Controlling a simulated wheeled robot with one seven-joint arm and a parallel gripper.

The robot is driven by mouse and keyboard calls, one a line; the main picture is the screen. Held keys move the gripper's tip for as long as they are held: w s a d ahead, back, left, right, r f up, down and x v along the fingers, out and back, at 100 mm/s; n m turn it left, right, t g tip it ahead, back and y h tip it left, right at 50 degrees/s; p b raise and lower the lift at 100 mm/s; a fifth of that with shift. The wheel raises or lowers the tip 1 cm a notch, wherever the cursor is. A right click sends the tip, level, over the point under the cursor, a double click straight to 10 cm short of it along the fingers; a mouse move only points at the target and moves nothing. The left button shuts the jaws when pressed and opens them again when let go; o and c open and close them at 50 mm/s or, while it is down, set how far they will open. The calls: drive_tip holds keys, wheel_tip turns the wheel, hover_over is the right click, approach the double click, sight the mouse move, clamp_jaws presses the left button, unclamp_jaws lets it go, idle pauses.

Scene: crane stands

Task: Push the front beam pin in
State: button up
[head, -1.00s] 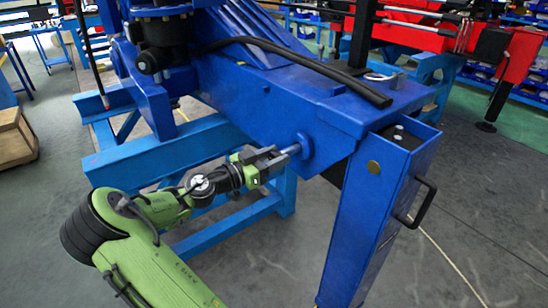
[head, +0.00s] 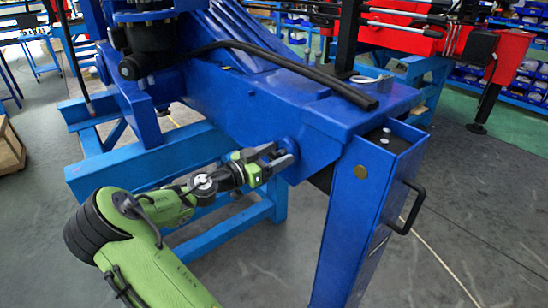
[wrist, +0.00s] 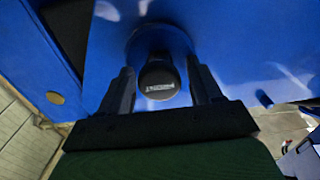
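The front beam pin (wrist: 158,80) shows in the wrist view as a dark round end with a light printed label, set in a round blue collar (wrist: 160,38) on the beam's side. My gripper (wrist: 161,72) is open, with one black finger on each side of the pin end and a narrow gap to it. In the head view my gripper (head: 283,156) is right at the collar on the side of the blue beam (head: 240,110), near its front end. The fingers largely hide the pin there, so its depth is unclear.
A tall blue leg (head: 350,230) with a black handle (head: 408,207) stands right of my gripper. A light-blue trestle (head: 140,160) is under the beam. A black hose (head: 290,65) lies on top. Open grey floor lies in front.

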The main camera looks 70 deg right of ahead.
drive_tip(key=shift+w+a+f, duration=0.1)
drive_tip(key=p+v, duration=0.2)
drive_tip(key=v, duration=1.3)
drive_tip(key=shift+a, duration=0.3)
drive_tip(key=shift+w, duration=0.1)
